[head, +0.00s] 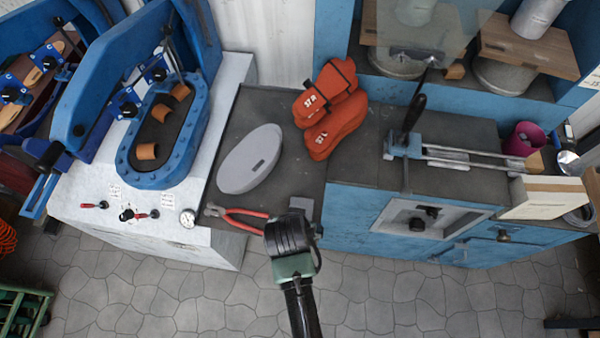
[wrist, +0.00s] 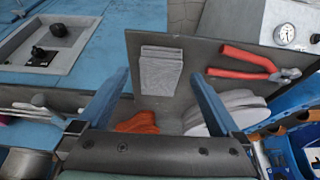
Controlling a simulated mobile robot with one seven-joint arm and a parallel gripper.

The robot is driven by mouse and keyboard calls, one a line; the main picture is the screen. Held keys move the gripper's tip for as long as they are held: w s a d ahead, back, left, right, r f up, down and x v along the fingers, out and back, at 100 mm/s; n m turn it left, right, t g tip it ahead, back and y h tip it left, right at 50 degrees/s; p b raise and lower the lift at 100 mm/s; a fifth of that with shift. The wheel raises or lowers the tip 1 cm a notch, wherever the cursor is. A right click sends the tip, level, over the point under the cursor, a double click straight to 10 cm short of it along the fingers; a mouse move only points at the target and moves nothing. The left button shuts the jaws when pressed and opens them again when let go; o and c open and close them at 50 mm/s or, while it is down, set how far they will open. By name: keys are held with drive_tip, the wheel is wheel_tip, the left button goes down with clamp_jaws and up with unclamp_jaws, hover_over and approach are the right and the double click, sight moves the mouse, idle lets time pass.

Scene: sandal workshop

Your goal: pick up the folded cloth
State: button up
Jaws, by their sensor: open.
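The folded cloth (wrist: 161,70) is a small grey stack of layers lying on the dark bench top, near its edge, in the wrist view. In the head view the cloth (head: 301,205) is a small grey patch at the bench's front edge, partly hidden by my gripper. My gripper (wrist: 160,82) is open and empty, with its two blue fingers apart on either side of the cloth in the picture. In the head view my gripper (head: 291,236) is over the bench's front edge, by the cloth; its fingertips are hidden. How high it is above the cloth I cannot tell.
Red-handled pliers (head: 238,217) lie left of the cloth. A grey oval slab (head: 250,158) and orange lasts (head: 330,108) lie farther back. A blue press (head: 165,130) stands left and a blue cabinet (head: 390,225) right.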

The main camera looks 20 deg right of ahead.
drive_tip(key=shift+x, duration=1.65)
drive_tip(key=shift+c, duration=0.3)
drive_tip(key=shift+w+r, duration=0.1)
drive_tip(key=c, duration=1.4)
